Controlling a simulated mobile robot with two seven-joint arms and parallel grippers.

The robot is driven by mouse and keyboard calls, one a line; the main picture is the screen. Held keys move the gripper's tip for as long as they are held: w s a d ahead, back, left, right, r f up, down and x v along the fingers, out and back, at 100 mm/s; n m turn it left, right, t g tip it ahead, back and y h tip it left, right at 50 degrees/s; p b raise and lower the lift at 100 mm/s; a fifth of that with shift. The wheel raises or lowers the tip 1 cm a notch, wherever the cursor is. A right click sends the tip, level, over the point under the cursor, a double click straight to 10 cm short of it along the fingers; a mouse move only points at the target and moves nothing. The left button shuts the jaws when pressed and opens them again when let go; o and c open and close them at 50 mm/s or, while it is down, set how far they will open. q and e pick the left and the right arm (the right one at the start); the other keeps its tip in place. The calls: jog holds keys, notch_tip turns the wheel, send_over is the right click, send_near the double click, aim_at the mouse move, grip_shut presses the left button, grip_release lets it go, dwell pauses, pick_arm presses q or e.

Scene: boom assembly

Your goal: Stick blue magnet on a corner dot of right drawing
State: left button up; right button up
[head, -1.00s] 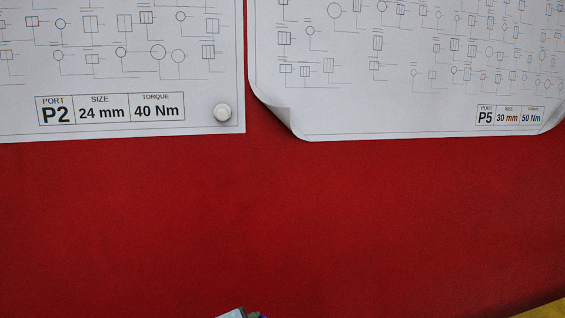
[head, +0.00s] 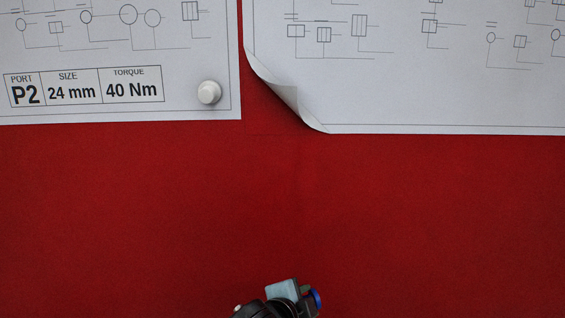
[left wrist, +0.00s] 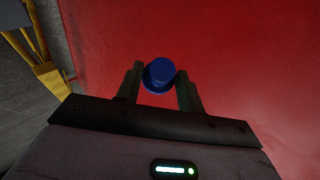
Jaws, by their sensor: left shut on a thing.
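The right drawing (head: 400,85) hangs on a red surface, and its lower left corner curls away from that surface. Its right side is outside the head view. The blue magnet (left wrist: 159,74) is held between the fingers of my left gripper (left wrist: 160,88) in the left wrist view. In the head view the left gripper (head: 306,292) shows at the bottom, well below the drawings, with the blue magnet (head: 316,299) at its tip. The curled corner hides any dot beneath it. My right gripper is not in view.
The left drawing (head: 110,50), labelled P2, hangs flat with a white round magnet (head: 209,92) at its lower right corner. The red surface (head: 180,200) below both drawings is bare. A yellow frame part (left wrist: 45,75) stands at the left of the left wrist view.

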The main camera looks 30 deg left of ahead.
pick_arm(q)
jog(key=shift+r, duration=0.35)
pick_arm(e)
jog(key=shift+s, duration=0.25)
pick_arm(q)
jog(key=w+a+r+n+g, duration=0.1)
jog(key=a+r+n, duration=0.1)
jog(key=r+n, duration=0.45)
jog(key=w+a+r+n+g, duration=0.15)
jog(key=r+n, duration=0.25)
jog(key=r, duration=0.5)
jog(key=s+a+r+n+t+h, duration=0.1)
jog(key=s+r+n+t+h, duration=0.2)
jog(key=r+n, duration=0.5)
jog(key=s+a+r+n+t+h+b, duration=0.1)
jog(key=s+r+n+t+h, duration=0.2)
jog(key=r, duration=1)
jog(key=s+n+t, duration=0.2)
jog(key=n+t, duration=0.2)
jog(key=n, duration=0.2)
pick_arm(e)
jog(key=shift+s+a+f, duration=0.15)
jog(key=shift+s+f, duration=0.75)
pick_arm(q)
jog(key=shift+w, duration=0.1)
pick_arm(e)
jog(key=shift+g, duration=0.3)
